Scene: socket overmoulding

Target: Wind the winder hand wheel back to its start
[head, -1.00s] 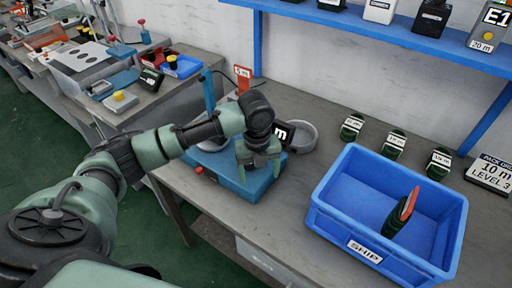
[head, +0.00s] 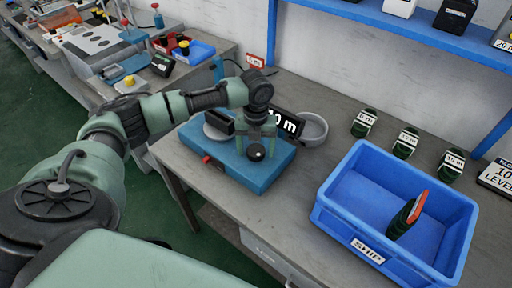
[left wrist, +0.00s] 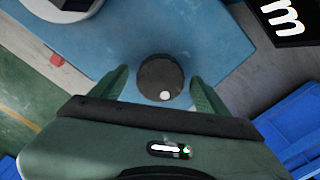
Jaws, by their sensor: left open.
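The winder is a blue box (head: 272,177) on the grey bench, with a grey round drum (head: 214,131) and a red button (head: 207,160) on it. Its hand wheel (head: 256,152) is a small black disc with a white dot, near the box's right end. In the left wrist view the hand wheel (left wrist: 160,78) shows from above, the dot toward the wrist. My left gripper (head: 256,147) points down over the wheel. It is open, with one finger on each side of the wheel; I cannot tell whether they touch it. My right gripper is not in view.
A black display (head: 286,123) reading "10 m" and a grey round dish (head: 313,128) stand behind the winder. A blue SHIP crate (head: 335,228) holding a dark green and orange item (head: 407,215) is to the right. Several green labelled items line the back.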

